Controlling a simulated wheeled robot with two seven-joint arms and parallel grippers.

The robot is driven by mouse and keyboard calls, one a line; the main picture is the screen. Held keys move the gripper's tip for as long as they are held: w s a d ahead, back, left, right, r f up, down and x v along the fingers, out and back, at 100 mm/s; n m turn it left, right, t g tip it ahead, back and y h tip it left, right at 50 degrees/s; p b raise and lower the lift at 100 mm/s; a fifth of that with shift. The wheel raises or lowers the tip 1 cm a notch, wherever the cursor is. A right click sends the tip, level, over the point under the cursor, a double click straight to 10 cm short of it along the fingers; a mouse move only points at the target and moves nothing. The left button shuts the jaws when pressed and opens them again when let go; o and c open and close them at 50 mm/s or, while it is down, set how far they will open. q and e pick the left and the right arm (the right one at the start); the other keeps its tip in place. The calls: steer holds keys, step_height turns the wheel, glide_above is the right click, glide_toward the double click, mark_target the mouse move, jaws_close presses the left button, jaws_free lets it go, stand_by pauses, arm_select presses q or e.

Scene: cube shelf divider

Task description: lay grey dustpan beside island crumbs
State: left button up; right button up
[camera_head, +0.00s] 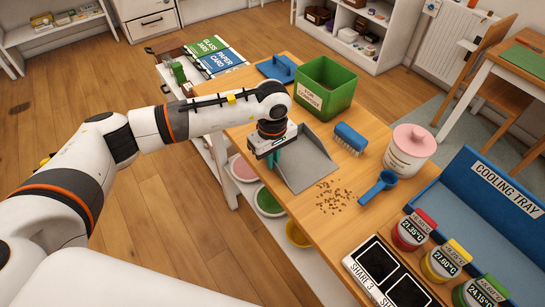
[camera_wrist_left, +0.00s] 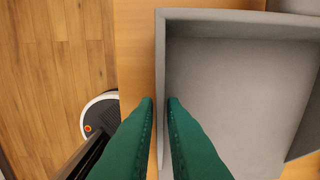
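The grey dustpan (camera_head: 309,163) is at the left edge of the wooden island top, its lower end close to the brown crumbs (camera_head: 334,196). I cannot tell whether it rests flat or is slightly raised. My left gripper (camera_head: 273,158) is over its left side. In the left wrist view, the green fingers (camera_wrist_left: 160,102) straddle the left wall of the dustpan (camera_wrist_left: 235,85), one outside and one inside, closed tightly on it. The dustpan's handle is not clearly seen. My right gripper is in neither view.
A green bin (camera_head: 325,88) stands behind the dustpan, with a blue brush (camera_head: 350,138) to its right. The blue cooling tray (camera_head: 480,205) and several lidded jars fill the right end.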

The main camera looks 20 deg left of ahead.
arm_select(q)
steer(key=o, duration=0.4)
steer(key=shift+c, duration=0.2)
step_height(320, 180, up, 12)
steer(key=b, duration=0.2)
stand_by(0.3)
